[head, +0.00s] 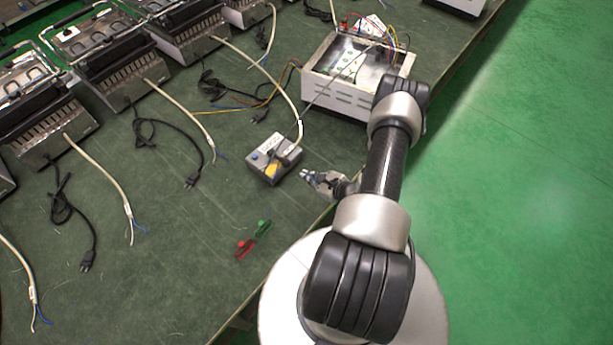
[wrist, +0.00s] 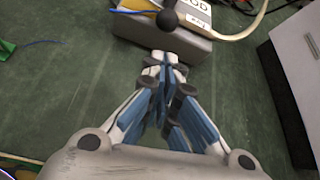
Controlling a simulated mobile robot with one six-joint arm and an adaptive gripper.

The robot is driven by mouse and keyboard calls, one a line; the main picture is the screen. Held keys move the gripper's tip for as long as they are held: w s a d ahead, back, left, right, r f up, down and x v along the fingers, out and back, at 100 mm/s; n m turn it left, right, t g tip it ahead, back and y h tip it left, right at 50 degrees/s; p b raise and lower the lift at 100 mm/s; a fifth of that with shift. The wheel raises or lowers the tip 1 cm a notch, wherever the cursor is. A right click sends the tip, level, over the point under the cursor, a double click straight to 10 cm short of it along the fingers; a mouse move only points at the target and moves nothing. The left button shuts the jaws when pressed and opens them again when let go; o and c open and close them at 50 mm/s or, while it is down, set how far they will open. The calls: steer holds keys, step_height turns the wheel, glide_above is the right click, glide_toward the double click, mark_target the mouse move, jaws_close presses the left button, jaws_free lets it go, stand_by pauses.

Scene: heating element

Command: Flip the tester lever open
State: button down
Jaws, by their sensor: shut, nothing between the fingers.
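The tester is a small grey box (head: 268,169) with a yellow patch on the green table, near the table's edge. A white cable (head: 298,125) runs to its top. In the wrist view the tester (wrist: 150,36) is at the top, partly cut off. A black ball knob (wrist: 167,18), apparently the lever's end, shows in front of its top. Whether the lever is open or closed cannot be told. My gripper (head: 305,174) is just right of the tester. In the wrist view my gripper (wrist: 165,58) is shut and empty, its tips close below the knob; contact is unclear.
A white open metal box (head: 340,98) with wires stands behind the tester. Red (head: 244,247) and green (head: 263,227) clips lie in front. Several heaters (head: 110,55) with loose cables line the left. The table (head: 180,255) is mostly clear at the front.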

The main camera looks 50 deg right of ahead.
mark_target(288, 169)
steer(key=b+x, duration=0.2)
steer(key=x, duration=0.6)
